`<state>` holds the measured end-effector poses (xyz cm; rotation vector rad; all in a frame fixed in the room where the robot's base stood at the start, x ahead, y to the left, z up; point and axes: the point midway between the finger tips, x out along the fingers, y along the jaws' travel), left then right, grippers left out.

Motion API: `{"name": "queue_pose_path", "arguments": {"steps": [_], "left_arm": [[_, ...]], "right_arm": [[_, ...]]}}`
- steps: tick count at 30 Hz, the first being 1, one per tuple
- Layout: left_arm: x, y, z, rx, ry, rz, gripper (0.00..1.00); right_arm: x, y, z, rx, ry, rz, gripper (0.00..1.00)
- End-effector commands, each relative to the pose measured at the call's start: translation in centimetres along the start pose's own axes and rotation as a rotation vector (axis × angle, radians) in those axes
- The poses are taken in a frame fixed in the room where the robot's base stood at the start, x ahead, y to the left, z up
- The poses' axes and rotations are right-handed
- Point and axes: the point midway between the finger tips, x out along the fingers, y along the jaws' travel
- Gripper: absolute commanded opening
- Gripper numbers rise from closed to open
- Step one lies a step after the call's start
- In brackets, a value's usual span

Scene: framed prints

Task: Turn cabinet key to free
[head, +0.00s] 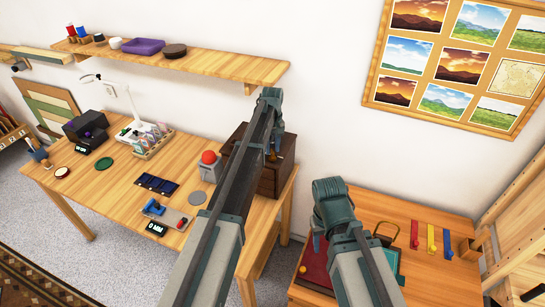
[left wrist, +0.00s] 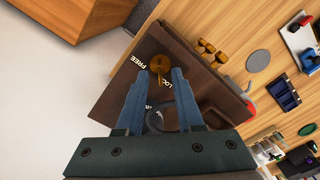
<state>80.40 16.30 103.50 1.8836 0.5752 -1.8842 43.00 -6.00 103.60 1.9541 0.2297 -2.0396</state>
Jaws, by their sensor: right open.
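The dark brown cabinet (head: 270,181) stands at the right end of the wooden workbench. In the left wrist view its face (left wrist: 150,45) carries a FREE label (left wrist: 133,60) and a partly hidden LOCK label (left wrist: 174,82). The brass key (left wrist: 159,64) sits in that face, its round head between the labels. My left gripper (left wrist: 159,73) is open, its blue fingertips on either side of the key with gaps. In the head view my left gripper (head: 273,148) is at the cabinet, partly hidden by my arm. My right gripper (head: 319,243) is open above the lower right table, apart from the cabinet.
A red-topped object (head: 209,157) and a grey disc (head: 197,197) lie beside the cabinet on the workbench (head: 120,190). A wall shelf (head: 220,66) runs above.

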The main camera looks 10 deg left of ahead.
Motion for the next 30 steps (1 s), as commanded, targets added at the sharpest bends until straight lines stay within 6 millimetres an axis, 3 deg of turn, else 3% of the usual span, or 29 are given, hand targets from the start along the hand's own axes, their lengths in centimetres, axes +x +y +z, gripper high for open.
{"name": "queue_pose_path", "arguments": {"steps": [3, 12, 18, 19, 30], "left_arm": [[1.18, 0.00, 0.00, 0.000, 0.000, 0.000, 0.36], [1.12, 0.00, 0.00, 0.000, 0.000, 0.000, 0.36], [1.13, 0.00, 0.00, 0.000, 0.000, 0.000, 0.02], [1.13, 0.00, 0.00, 0.000, 0.000, 0.000, 0.00], [1.13, 0.00, 0.00, 0.004, 0.000, 0.000, 0.00]], "right_arm": [[1.17, -0.11, -0.07, -0.001, 0.000, 0.000, 0.50], [1.12, -0.11, -0.06, -0.001, 0.000, 0.000, 0.50], [1.12, -0.11, -0.06, -0.001, 0.000, 0.000, 0.50], [1.12, -0.11, -0.06, -0.001, 0.000, 0.000, 0.50], [1.12, -0.11, -0.06, -0.001, 0.000, 0.000, 0.50]]}}
